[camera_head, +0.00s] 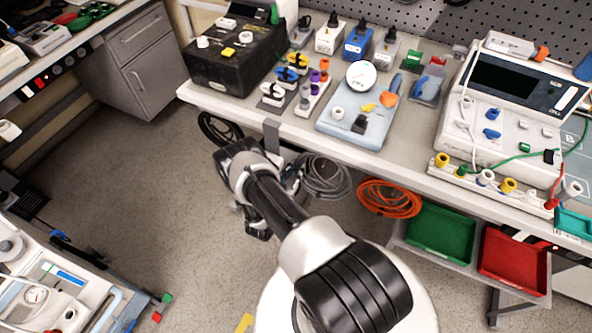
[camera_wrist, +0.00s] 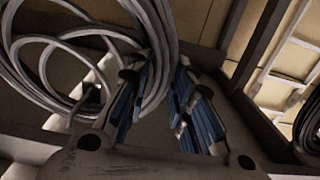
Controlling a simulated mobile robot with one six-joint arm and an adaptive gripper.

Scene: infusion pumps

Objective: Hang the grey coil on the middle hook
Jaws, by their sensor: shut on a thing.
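The grey coil (camera_head: 328,178) is below the front edge of the workbench, between a black coil and an orange coil. In the wrist view its loops (camera_wrist: 22,62) fill the upper left, and strands run down between the blue-padded fingers. My gripper (camera_wrist: 167,68) is shut on the grey coil's strands. In the head view my wrist is left of the coil, and the fingers are mostly hidden. The middle hook cannot be made out, so I cannot tell whether the coil touches it.
The black coil (camera_head: 214,130) hangs to the left and the orange coil (camera_head: 388,198) to the right. The workbench edge (camera_head: 300,130) is above my gripper. A green tray (camera_head: 440,235) and a red tray (camera_head: 512,260) are on a lower shelf at right. Open floor lies left.

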